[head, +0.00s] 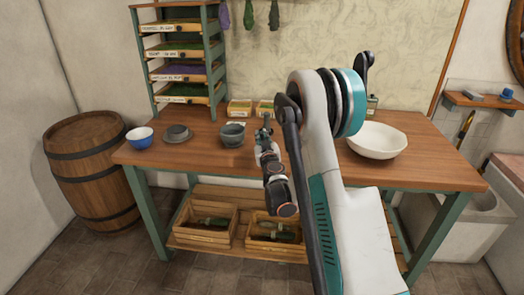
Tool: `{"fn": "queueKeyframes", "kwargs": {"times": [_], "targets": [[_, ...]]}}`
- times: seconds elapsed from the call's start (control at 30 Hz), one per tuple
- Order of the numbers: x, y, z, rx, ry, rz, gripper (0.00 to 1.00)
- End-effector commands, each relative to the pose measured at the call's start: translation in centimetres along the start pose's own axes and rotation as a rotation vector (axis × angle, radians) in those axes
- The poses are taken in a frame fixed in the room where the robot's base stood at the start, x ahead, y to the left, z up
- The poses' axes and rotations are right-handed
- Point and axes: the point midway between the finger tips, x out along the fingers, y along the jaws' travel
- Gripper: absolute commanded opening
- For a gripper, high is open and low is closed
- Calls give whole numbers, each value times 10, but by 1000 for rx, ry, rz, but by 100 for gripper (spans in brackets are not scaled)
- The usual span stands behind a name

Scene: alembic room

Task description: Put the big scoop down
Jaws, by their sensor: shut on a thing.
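My gripper (264,132) is over the middle of the wooden table (310,160), seen from behind and pointing away from me. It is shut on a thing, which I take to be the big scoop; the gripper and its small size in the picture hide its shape. A grey mortar-like bowl (232,136) stands on the table just left of the gripper. I cannot tell whether the held thing touches the tabletop.
A blue bowl (139,138) and a dark grey dish (176,134) stand at the left. A wide white bowl (377,141) stands right of my arm. Small boxes (240,109) and a drawer rack (183,60) are at the back. The front right tabletop is clear.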

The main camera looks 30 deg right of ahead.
Motion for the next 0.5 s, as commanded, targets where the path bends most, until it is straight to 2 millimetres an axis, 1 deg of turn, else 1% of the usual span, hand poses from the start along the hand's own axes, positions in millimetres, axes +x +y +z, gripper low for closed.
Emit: {"fn": "queueKeyframes", "kwargs": {"times": [0.07, 0.3, 0.37, 0.5], "targets": [[0, -1, 6, 0, 0, 0, 0], [0, -5, 40, 0, 0, 0, 0], [0, -5, 43, 0, 0, 0, 0], [0, -5, 42, 0, 0, 0, 0]]}}
